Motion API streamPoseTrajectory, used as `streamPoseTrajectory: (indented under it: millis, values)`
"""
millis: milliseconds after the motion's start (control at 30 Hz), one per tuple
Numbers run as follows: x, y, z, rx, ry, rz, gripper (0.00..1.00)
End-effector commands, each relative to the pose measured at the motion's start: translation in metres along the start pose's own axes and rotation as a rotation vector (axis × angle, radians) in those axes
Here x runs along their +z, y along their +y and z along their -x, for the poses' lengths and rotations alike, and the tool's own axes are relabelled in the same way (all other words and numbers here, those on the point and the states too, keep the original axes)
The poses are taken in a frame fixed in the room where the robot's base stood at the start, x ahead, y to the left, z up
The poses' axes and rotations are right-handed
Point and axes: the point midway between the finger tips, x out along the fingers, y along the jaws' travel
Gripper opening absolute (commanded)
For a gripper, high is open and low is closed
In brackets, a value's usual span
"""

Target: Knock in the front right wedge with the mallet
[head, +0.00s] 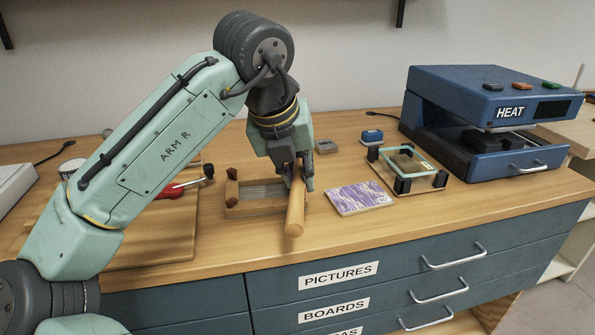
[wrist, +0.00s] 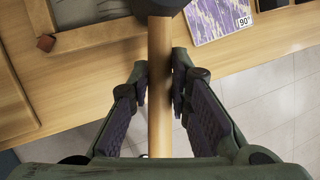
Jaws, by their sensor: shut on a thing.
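My gripper (head: 300,180) is shut on the pale wooden handle of the mallet (head: 295,215), over the right end of a small wooden frame (head: 262,210) on the bench. In the wrist view the handle (wrist: 160,105) runs between my gripper's fingers (wrist: 160,85), and part of the dark mallet head shows at the top edge. Reddish-brown wedges show at the frame's left end, at the back (head: 231,173) and at the front (head: 231,200); the front one also shows in the wrist view (wrist: 46,42). The frame's right corners and any wedge there are hidden behind my gripper and the mallet.
A purple patterned tile (head: 358,197) lies right of the frame. Beyond it stand a glass-topped stand (head: 412,168) and a blue heat press (head: 485,120). A wooden board (head: 150,245) and a red-handled tool (head: 178,187) are at left. The bench's front edge is close.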

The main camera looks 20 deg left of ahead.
Motion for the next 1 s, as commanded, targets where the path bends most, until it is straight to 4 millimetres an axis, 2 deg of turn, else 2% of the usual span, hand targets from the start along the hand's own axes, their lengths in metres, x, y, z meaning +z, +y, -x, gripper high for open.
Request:
streamPoseTrajectory:
  millis: [333, 600, 667, 1000]
  values:
    - [-0.001, 0.000, -0.002, 0.000, -0.001, 0.000, 0.00]
    - [-0.022, 0.011, -0.054, -0.004, 0.001, -0.001, 0.00]
    - [-0.019, 0.010, -0.046, 0.000, -0.001, 0.000, 0.00]
    - [-0.017, 0.009, -0.042, 0.000, 0.000, 0.000, 0.00]
